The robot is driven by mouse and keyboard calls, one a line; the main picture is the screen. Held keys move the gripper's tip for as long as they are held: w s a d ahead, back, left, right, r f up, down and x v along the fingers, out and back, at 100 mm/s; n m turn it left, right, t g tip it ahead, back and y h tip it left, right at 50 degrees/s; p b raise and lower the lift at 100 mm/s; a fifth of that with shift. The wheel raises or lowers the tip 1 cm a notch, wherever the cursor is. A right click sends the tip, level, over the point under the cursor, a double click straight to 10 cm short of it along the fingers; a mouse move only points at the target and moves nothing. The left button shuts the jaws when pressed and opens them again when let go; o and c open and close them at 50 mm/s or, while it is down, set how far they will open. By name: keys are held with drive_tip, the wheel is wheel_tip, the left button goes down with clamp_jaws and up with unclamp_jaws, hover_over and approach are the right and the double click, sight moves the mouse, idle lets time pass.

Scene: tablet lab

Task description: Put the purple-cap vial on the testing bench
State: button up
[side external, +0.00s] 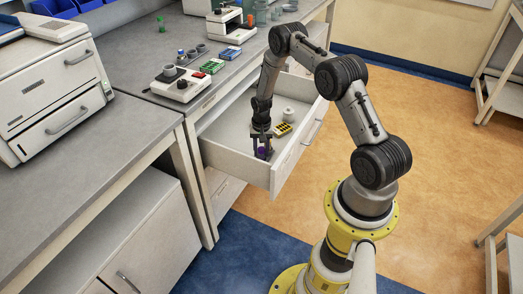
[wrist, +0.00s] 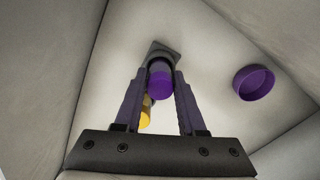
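The open drawer (side external: 229,152) holds my gripper (side external: 262,151), which reaches down near its front end. In the wrist view a purple-cap vial (wrist: 160,84) lies between the two fingers of my gripper (wrist: 161,76), with the cap facing the camera. Most of its body is hidden beyond the cap. The fingers are close to its sides, but I cannot tell whether they touch it. A purple patch also shows low between the fingers in the side external view. The testing bench is not clearly identifiable among the grey worktops (side external: 125,45).
A round purple dish-like piece (wrist: 253,82) lies right of the fingers. A yellow piece (wrist: 145,113) shows beside the left finger. A yellow-and-black block (side external: 283,129) and a white cylinder (side external: 288,113) are in the drawer. The drawer walls enclose my gripper closely. Small equipment (side external: 181,85) stands on the worktop.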

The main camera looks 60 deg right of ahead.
drive_tip(key=o, duration=0.3)
drive_tip(key=shift+o, duration=0.2)
wheel_tip(320, 180, up, 14)
wheel_tip(320, 180, up, 12)
drive_tip(key=f+n+t, duration=0.1)
drive_tip(key=n, duration=0.2)
hover_over(260, 148)
drive_tip(key=a, duration=0.6)
drive_tip(key=s+a+r+n+t, duration=0.1)
drive_tip(key=s+a+r+n, duration=0.3)
drive_tip(key=a+r, duration=0.6)
drive_tip(key=s+a+r+n+t, duration=0.1)
drive_tip(key=s+a+r, duration=0.3)
drive_tip(key=s, duration=0.5)
drive_tip(key=s+a+r+n+t, duration=0.2)
drive_tip(key=s+a+r+n, duration=0.2)
drive_tip(key=s, duration=0.5)
drive_tip(key=shift+s+a+r+n, duration=0.15)
drive_tip(key=shift+s+r+n, duration=0.15)
drive_tip(key=shift+r, duration=0.05)
drive_tip(key=shift+o, duration=0.5)
drive_tip(key=shift+s+a+f+t, duration=0.1)
drive_tip(key=shift+s+t, duration=0.2)
drive_tip(key=shift+s, duration=0.15)
